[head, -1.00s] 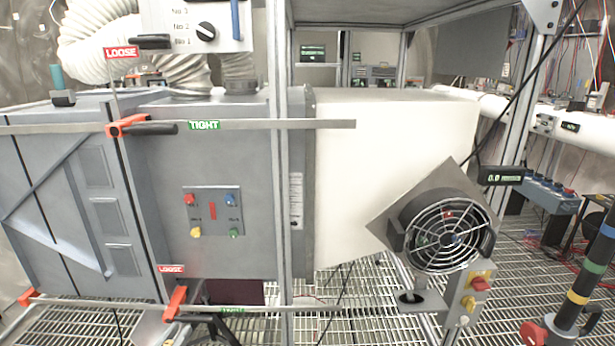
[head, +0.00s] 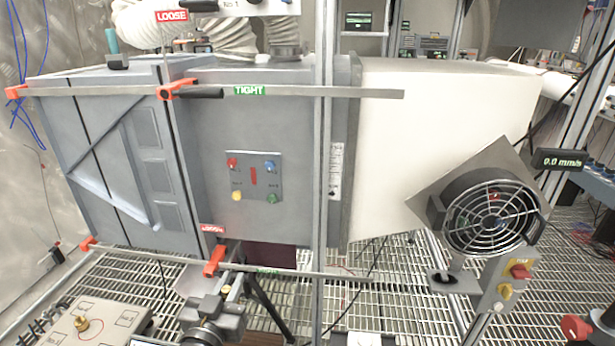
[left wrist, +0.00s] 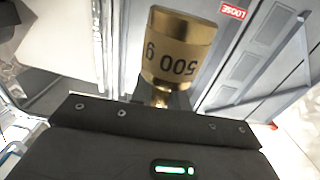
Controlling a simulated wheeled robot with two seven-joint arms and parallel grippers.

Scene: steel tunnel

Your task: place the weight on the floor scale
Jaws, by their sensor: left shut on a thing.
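A brass weight (left wrist: 178,45) marked 500 g shows in the left wrist view, its lettering upside down in the picture. My left gripper (left wrist: 165,98) is shut on the narrow knob of the weight. In the head view my left gripper (head: 222,302) is at the bottom, left of centre, in front of the grey cabinet's lower edge. Only a small brass bit shows at its jaws there. A pale flat thing (head: 365,340) is cut off at the bottom edge; I cannot tell whether it is the floor scale. My right gripper is not in view.
A beige panel (head: 105,312) with a brass knob-like piece (head: 82,324) lies at the lower left. The grey cabinet (head: 260,140) with orange clamps stands ahead. A round fan (head: 490,217) is at the right. Open metal grating (head: 335,265) covers the floor.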

